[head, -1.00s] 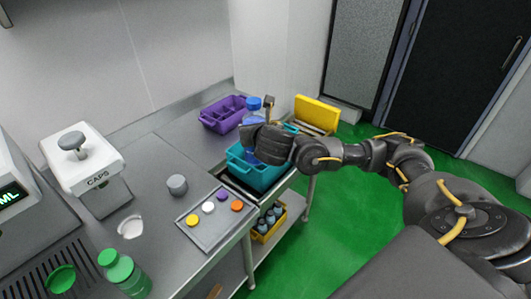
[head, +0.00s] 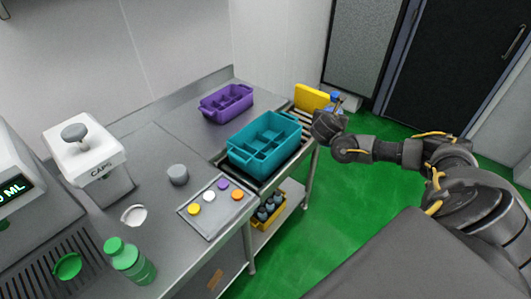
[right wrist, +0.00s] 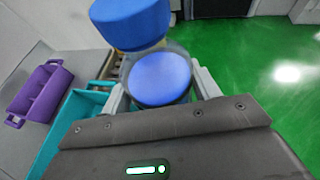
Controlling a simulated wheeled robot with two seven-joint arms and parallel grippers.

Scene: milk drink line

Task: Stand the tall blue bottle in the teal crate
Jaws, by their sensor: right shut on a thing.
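The blue bottle has a blue cap (head: 336,96) that shows just above my right gripper (head: 336,110) in the head view; the hand hides most of its body. In the right wrist view its large blue cap (right wrist: 130,22) and blue contents (right wrist: 160,78) sit between my two fingers, which are shut on it. The gripper holds it right of the teal crate (head: 240,158), apart from it, out past the table's edge. The crate has several compartments and I see no bottle in it. It also shows at the left of the right wrist view (right wrist: 70,118). My left gripper is out of view.
A purple divided crate (head: 212,113) stands behind the teal one. A yellow block (head: 312,97) stands at the far right end of the rollers. A tray (head: 208,229) with several coloured caps and a green bottle (head: 128,262) are nearer. A yellow bin with bottles is on the lower shelf.

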